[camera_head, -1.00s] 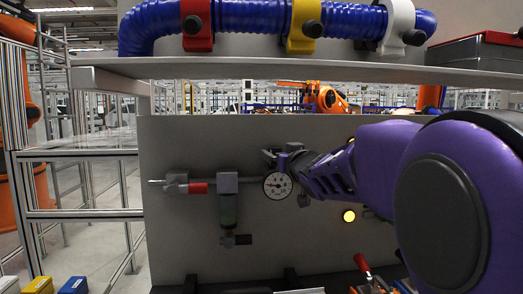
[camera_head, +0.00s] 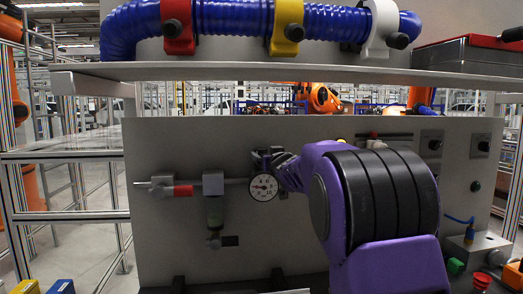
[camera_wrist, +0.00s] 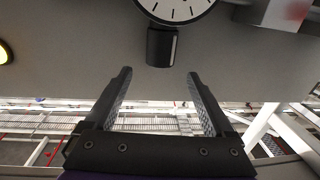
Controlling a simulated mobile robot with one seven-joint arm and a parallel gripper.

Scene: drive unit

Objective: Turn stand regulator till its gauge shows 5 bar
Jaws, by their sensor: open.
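The stand regulator's round white gauge (camera_head: 263,187) is on the grey panel, at the right end of the air line. Its needle is too small to read in the head view. In the wrist view only part of the gauge dial (camera_wrist: 176,8) shows at the top edge. The regulator's dark cylindrical knob (camera_wrist: 162,46) stands out beside the dial. My gripper (camera_wrist: 158,78) is open, one finger to each side of the knob's line, with the knob just past the fingertips and nothing between them. In the head view my gripper (camera_head: 268,158) is just above the gauge, partly hidden.
On the same line are a red-handled valve (camera_head: 183,191) and a filter bowl (camera_head: 214,210) left of the gauge. A shelf (camera_head: 280,73) carrying a blue hose runs above. A red emergency button (camera_head: 481,281) and a box are at lower right.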

